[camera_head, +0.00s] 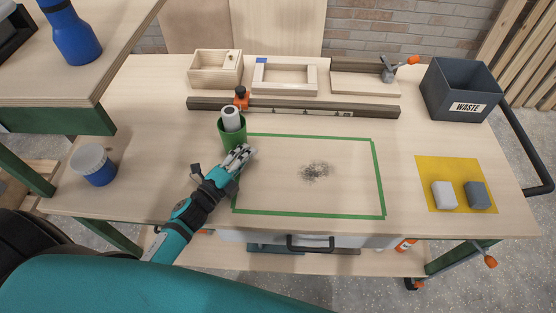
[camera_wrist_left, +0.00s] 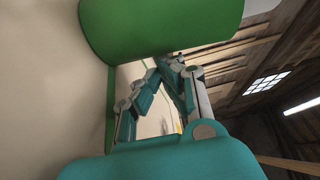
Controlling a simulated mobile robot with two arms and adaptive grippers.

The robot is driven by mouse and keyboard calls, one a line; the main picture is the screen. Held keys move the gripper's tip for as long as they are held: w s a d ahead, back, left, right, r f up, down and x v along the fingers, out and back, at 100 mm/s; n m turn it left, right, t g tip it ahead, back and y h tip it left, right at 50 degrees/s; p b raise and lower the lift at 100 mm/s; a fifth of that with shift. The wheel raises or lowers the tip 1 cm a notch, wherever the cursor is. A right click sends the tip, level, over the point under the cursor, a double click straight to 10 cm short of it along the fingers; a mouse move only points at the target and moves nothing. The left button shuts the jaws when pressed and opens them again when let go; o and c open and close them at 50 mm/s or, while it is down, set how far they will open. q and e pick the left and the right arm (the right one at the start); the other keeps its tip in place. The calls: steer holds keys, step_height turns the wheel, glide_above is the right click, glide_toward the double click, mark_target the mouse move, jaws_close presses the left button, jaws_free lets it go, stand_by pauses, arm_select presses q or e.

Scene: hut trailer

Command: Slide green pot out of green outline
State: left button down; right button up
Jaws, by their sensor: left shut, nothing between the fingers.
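The green pot (camera_head: 232,134) stands upright on the workbench with a white roll in it. It is at the upper left corner of the green outline (camera_head: 309,138), mostly to the left of its left line. My left gripper (camera_head: 244,150) is shut and empty, its fingertips close to the pot's lower right side. In the left wrist view the green pot (camera_wrist_left: 160,25) fills the top, just beyond the fingers (camera_wrist_left: 165,68). I cannot tell whether the fingers touch it. The gripper hides part of the outline's left line. My right gripper is not in view.
Dark dust (camera_head: 315,172) lies inside the outline. A metal rail (camera_head: 330,108) with an orange clamp (camera_head: 241,97) runs behind the pot. A blue-grey jar (camera_head: 94,166) stands at left. A yellow mat (camera_head: 453,208) with two blocks and a waste bin (camera_head: 461,90) are at right.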

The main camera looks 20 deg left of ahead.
mark_target(226, 146)
arm_select(q)
steer(key=a, duration=0.6)
steer(key=shift+s+a, duration=0.25)
steer(key=shift+a, duration=0.15)
steer(key=shift+d, duration=0.1)
